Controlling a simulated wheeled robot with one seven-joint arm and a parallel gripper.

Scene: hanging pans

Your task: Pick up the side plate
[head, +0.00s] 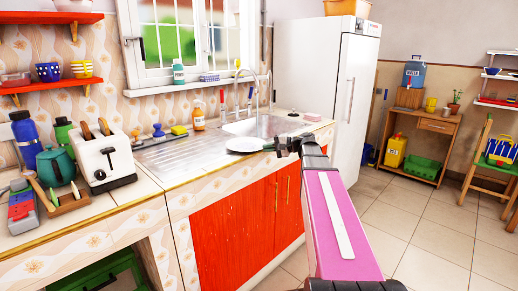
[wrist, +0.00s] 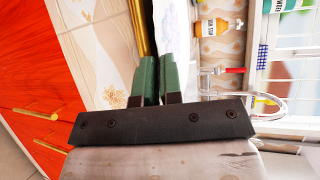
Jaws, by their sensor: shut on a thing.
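The side plate (head: 245,144) is white and round and shows in the head view at the front edge of the sink counter. My gripper (head: 276,146) is at its right rim, shut on it. In the wrist view the two green fingers of my gripper (wrist: 160,72) are close together, with a pale strip of the plate (wrist: 172,35) beside and beyond them. The part of the rim between the fingers is mostly hidden. I cannot tell whether the plate still touches the counter.
The sink (head: 262,126) and tap (head: 262,90) are just behind the plate. An orange soap bottle (head: 198,119) and a toaster (head: 105,160) stand to the left. Red cabinet doors (head: 235,220) are below. The white fridge (head: 337,90) stands to the right.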

